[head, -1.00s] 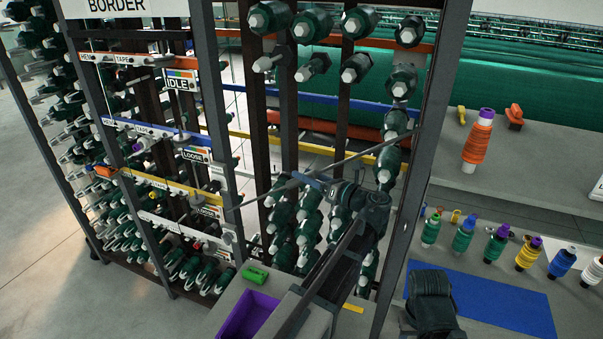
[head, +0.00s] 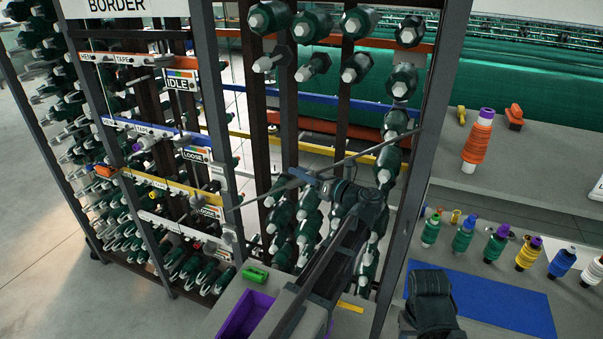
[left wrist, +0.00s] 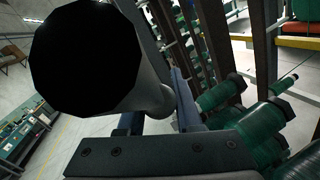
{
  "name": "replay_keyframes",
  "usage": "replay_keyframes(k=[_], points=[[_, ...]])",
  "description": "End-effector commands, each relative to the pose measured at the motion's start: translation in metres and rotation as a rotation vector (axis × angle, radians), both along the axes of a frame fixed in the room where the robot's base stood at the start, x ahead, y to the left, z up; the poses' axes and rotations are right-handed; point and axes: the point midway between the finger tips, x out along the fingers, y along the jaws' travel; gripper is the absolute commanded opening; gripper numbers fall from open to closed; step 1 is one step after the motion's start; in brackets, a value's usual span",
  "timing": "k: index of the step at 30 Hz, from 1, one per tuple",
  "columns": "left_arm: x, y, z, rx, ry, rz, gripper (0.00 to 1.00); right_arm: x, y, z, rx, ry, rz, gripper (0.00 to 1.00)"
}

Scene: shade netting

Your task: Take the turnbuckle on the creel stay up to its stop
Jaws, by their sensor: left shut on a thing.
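The creel stay (head: 374,150) is a thin grey rod running slantwise across the front of the creel in the head view. The turnbuckle sits around its middle, mostly covered by my left gripper (head: 313,178), whose blue fingers are shut on it. In the left wrist view, a thick pale grey cylinder with a black end face (left wrist: 85,58) fills the upper left and runs down between the blue fingers (left wrist: 158,118). I cannot tell how near the turnbuckle is to its stop. My right gripper is not in view.
The creel's dark uprights (head: 404,220) and green-wound bobbins (head: 362,68) stand close around my left arm. A grey cart with a purple bin (head: 243,316) and a green block (head: 255,275) is below.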

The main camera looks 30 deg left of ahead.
Motion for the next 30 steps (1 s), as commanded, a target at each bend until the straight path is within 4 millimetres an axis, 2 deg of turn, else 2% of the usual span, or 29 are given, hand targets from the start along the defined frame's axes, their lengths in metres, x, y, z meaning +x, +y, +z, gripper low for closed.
replay_keyframes(k=[11,30], points=[[0.001,0.000,-0.001,0.002,-0.051,0.040,0.00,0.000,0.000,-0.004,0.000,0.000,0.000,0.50],[-0.007,0.000,0.002,0.022,-0.366,0.277,0.00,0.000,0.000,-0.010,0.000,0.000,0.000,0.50]])
